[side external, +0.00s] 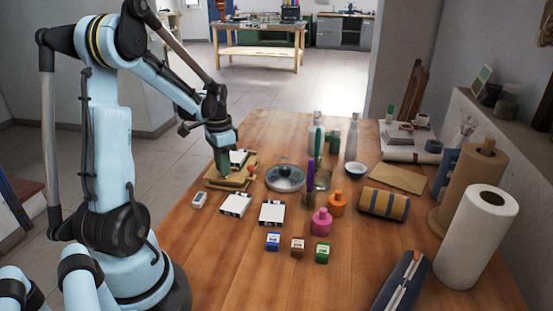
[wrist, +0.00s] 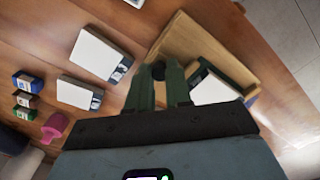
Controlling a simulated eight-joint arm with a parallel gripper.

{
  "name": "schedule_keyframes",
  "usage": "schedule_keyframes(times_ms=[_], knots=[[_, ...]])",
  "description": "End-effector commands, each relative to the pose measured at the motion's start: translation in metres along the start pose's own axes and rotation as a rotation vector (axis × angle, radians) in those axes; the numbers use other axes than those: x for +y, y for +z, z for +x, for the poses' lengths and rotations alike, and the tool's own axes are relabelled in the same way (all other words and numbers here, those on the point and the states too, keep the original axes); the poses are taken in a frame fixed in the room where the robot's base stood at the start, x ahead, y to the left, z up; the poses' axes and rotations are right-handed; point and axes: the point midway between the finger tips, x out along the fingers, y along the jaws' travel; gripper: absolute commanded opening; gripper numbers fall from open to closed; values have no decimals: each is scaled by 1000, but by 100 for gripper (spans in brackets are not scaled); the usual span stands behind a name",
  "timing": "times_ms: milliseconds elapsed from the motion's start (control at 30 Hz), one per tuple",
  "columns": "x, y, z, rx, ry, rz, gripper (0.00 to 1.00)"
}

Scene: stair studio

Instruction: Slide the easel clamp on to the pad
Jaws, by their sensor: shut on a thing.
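A small wooden easel (side external: 214,181) lies on the table's left side and shows as a pale wooden board in the wrist view (wrist: 187,37). A white pad with a dark edge (side external: 238,157) rests on it, partly hidden by my gripper in the wrist view (wrist: 212,90). My gripper (side external: 222,172) points down over the easel. Its green fingers (wrist: 158,72) are shut on a small dark knob-like part (wrist: 158,70), seemingly the easel clamp. The fingers hide most of the clamp, and I cannot tell whether it touches the pad.
Two white blocks (side external: 236,204) (side external: 272,213) and a white eraser (side external: 199,200) lie just in front of the easel. Bottles, including a pink one (side external: 322,221), and a paper roll (side external: 477,237) stand further right.

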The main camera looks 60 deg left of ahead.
Motion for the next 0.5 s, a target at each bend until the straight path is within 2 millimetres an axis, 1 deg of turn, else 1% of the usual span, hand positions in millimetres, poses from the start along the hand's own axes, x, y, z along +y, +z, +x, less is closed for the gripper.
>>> schedule_keyframes(times_ms=[167,433,467,500], knots=[[-12,-12,0,4,-4,0,0],[-13,-14,0,7,-6,1,0],[-14,-14,0,7,-7,1,24],[-13,-14,0,7,-7,0,30]])
